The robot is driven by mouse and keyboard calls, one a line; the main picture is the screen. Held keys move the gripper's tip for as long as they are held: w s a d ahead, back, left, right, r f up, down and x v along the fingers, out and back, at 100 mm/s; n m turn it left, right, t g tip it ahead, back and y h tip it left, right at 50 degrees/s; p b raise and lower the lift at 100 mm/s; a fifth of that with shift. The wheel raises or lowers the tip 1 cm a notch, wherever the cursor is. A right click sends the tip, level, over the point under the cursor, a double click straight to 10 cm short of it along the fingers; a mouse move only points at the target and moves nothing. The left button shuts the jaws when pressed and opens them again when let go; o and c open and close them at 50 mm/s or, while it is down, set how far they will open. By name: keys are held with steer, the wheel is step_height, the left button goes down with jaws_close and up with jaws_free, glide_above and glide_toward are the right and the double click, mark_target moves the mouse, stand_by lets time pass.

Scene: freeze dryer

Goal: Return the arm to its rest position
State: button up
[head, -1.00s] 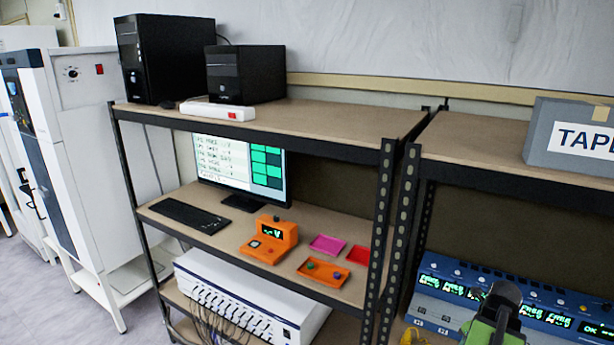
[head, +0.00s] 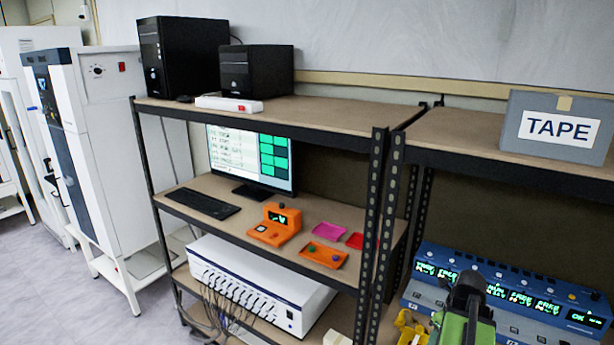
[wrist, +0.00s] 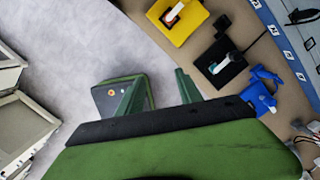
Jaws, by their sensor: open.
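My arm (head: 465,308) shows at the lower right of the head view, green with a black joint, in front of the blue instrument panel. My gripper (wrist: 160,76) is in the wrist view, its two green fingers apart with pale floor between and beyond them. It holds nothing. The gripper is not clearly visible in the head view.
A shelf rack (head: 340,135) stands ahead with a monitor, keyboard and orange device (head: 275,226). A blue panel (head: 520,300) is at right. The wrist view shows a yellow holder (wrist: 178,18), a black holder (wrist: 220,62) and a blue item (wrist: 258,97). Open floor lies left.

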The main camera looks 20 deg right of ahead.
steer(key=w+a+f+n+b, duration=0.1)
steer(key=w+a+n, duration=0.3)
steer(key=w+a, duration=0.5)
steer(key=w+a+n, duration=0.4)
steer(key=w+a, duration=0.2)
steer(key=a, duration=0.8)
steer(key=a+f+n+g, duration=0.1)
steer(key=a+n, duration=1.8)
steer(key=n, duration=0.8)
steer(key=shift+a+n+g+b, duration=0.3)
steer(key=shift+g, duration=0.1)
steer(key=shift+w+f, duration=0.1)
steer(key=shift+c, duration=0.6)
steer(key=shift+a, duration=0.15)
